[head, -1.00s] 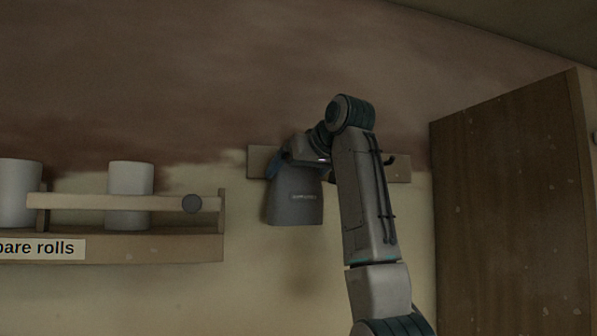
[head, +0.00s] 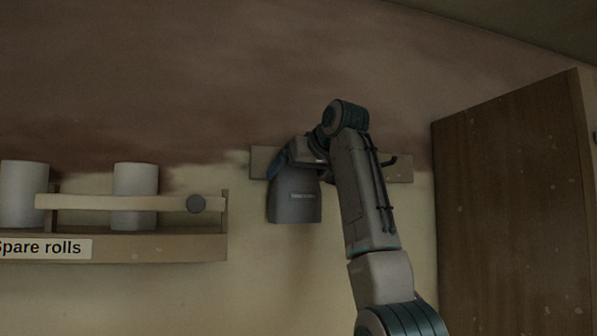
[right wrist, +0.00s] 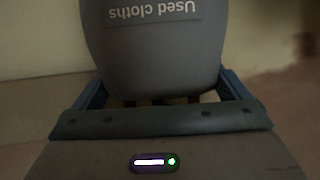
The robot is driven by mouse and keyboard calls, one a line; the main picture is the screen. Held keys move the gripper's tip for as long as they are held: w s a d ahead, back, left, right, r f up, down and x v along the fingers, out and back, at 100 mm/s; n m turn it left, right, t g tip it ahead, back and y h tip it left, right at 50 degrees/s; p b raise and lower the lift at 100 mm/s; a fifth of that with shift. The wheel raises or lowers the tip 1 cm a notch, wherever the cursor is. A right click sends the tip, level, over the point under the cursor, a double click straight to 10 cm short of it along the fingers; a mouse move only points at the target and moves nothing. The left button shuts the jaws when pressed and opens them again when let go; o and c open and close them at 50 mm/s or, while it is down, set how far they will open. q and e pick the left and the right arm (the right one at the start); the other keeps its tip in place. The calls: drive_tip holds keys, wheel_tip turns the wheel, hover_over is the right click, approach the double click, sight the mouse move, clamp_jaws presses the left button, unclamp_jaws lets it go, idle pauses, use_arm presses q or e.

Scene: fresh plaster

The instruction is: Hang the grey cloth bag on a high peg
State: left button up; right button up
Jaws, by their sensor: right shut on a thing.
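The grey cloth bag (head: 294,203) hangs upright in front of the pegboard rail on the wall. In the right wrist view the bag (right wrist: 150,55) fills the upper middle, its "Used cloths" label upside down. My right gripper (head: 284,161) is shut on the bag at its top; its blue fingers show either side of the bag in the wrist view. The wooden peg rail (head: 260,162) is partly hidden behind the bag and my arm. One dark peg (head: 389,161) shows right of my arm. Whether a peg touches the bag is hidden. My left gripper is not in view.
A tall brown cabinet (head: 500,200) stands at right. The wall below the rail is clear.

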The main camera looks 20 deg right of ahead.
drive_tip(key=shift+r, duration=0.25)
idle(0.8)
drive_tip(key=shift+f, duration=0.2)
